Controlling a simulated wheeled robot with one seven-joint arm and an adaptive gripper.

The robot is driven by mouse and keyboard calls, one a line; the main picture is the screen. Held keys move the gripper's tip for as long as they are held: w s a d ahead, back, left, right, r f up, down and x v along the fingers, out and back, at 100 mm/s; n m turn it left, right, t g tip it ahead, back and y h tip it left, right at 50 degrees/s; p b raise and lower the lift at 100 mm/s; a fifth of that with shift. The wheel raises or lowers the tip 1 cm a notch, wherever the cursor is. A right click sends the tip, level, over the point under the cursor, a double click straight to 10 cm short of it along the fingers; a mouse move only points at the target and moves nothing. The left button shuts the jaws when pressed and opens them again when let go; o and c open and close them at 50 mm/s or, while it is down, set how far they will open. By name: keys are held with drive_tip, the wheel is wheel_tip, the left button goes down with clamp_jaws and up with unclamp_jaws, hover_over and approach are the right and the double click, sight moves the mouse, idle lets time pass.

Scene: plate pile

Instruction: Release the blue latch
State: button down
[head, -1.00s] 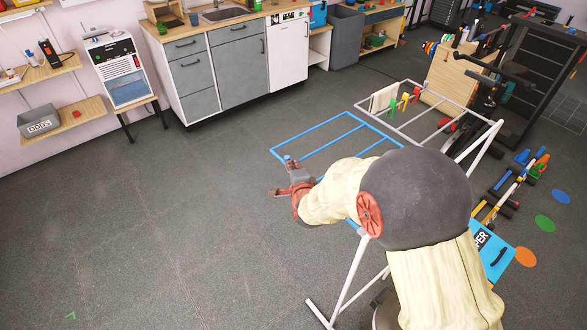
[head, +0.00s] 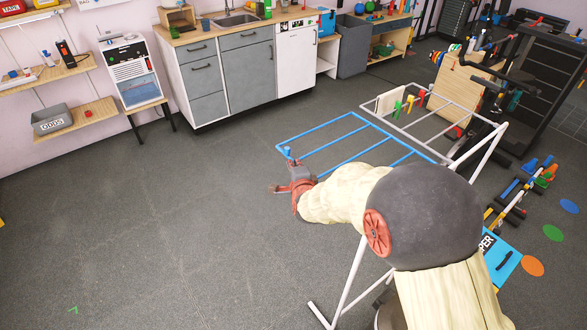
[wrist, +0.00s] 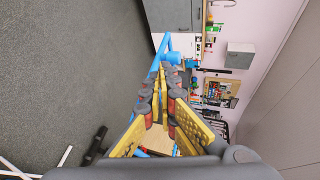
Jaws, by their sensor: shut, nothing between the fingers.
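A wing of the drying rack with a blue frame (head: 320,127) extends to the left over the floor. A small blue latch-like piece (head: 287,152) shows near its left corner, at the tip of my gripper (head: 289,163). In the wrist view, a blue piece (wrist: 173,58) on a blue bar lies just beyond the fingertips of my gripper (wrist: 163,72). The fingers are shut with nothing between them. I cannot tell whether the tips touch the blue piece. My arm hides part of the rack.
White rack legs (head: 349,275) stand under my arm. Green, yellow and red pegs (head: 410,102) and a cloth (head: 390,102) hang on the white wing. Cabinets (head: 250,70) line the back wall.

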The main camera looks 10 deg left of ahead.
drive_tip(key=p+v, duration=0.2)
drive_tip(key=v, duration=0.7)
drive_tip(key=shift+s+r, duration=0.2)
